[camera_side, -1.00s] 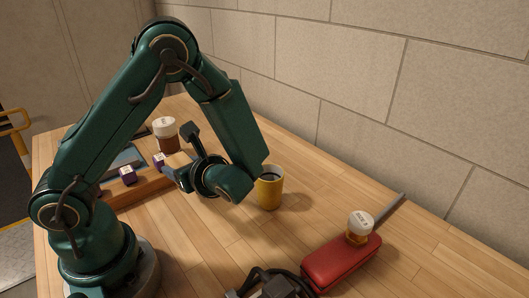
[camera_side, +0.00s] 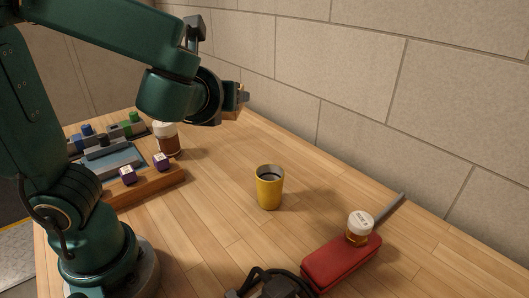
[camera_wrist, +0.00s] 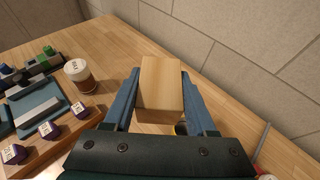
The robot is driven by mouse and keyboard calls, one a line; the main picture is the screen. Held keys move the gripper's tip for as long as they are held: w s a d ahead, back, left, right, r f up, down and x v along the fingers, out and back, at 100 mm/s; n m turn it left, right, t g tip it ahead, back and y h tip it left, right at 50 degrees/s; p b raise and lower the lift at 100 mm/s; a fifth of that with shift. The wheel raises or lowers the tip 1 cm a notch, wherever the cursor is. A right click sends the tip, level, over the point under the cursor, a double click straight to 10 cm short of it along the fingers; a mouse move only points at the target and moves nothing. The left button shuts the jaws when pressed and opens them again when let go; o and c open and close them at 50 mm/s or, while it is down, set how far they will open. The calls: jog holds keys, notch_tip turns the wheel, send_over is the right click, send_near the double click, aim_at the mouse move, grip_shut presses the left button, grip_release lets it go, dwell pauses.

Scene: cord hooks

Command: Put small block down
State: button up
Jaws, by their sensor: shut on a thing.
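The small block (camera_wrist: 160,85) is plain pale wood. My gripper (camera_wrist: 161,98) is shut on it, with one blue-grey finger on each side, in the wrist view. In the side view, my gripper (camera_side: 240,97) is raised high above the back part of the table, and the block (camera_side: 231,113) shows only partly at its end. The block is clear of the wooden table (camera_side: 215,215).
A brown jar with a white lid (camera_side: 167,140) stands left of the gripper, behind a wooden rack with purple labelled blocks (camera_side: 128,175). A yellow cup (camera_side: 269,190) stands mid-table. A red case (camera_side: 340,264) with a small jar (camera_side: 360,228) lies front right.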

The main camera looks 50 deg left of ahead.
jog(key=w+d+r+m+t+h, duration=0.2)
jog(key=d+r+m+t+h, duration=0.1)
jog(key=d+m+h, duration=0.15)
jog(key=shift+m+h, duration=0.75)
jog(key=a+f, duration=0.2)
jog(key=a, duration=0.1)
jog(key=shift+s+a+f, duration=0.35)
jog(key=shift+a+f, duration=0.05)
jog(key=w+d+f+m+h, duration=0.1)
jog(key=w+d+m+h, duration=0.1)
jog(key=m+h, duration=0.1)
jog(key=m+g+h, duration=0.3)
jog(key=m+h, duration=0.5)
jog(key=h, duration=0.2)
send_over(245, 173)
notch_tip(245, 173, down, 13)
jog(key=shift+m, duration=0.3)
jog(key=shift+f, duration=4.15)
jog(key=shift+f, duration=0.1)
